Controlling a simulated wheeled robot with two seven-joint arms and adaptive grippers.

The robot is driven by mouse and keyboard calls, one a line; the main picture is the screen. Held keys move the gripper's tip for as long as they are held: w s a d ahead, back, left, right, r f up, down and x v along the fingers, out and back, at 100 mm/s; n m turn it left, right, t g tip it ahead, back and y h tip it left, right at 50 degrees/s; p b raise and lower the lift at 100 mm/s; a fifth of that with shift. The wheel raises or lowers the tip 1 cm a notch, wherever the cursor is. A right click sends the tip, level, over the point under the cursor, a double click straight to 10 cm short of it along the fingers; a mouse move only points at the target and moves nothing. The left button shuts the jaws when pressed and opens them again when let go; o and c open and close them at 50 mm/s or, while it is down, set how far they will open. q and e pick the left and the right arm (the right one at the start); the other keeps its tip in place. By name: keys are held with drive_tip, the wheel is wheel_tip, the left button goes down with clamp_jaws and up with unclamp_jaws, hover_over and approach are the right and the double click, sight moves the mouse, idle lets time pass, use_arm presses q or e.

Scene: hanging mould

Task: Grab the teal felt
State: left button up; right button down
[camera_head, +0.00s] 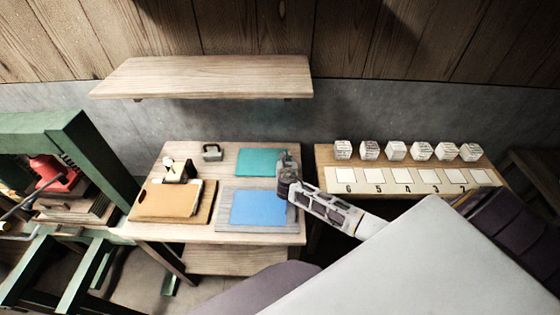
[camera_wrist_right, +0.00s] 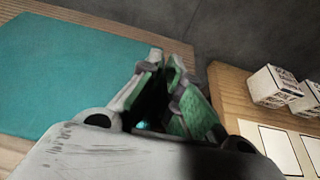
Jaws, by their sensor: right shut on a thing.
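The teal felt (camera_head: 257,161) lies flat at the back right of the wooden worktable (camera_head: 228,150). In the right wrist view the felt (camera_wrist_right: 70,75) fills the left side, and its near right corner runs up to the fingers. My right gripper (camera_head: 284,160) is at the felt's right edge. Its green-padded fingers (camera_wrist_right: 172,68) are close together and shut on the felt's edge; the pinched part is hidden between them. My left gripper is not in view.
A blue sheet (camera_head: 258,208) on a grey mat lies in front of the felt. Several white cubes (camera_head: 396,150) stand on a side table at right. A shelf (camera_head: 205,75) hangs above.

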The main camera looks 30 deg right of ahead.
drive_tip(key=shift+r, duration=1.2)
wheel_tip(320, 180, up, 8)
drive_tip(key=shift+f, duration=0.2)
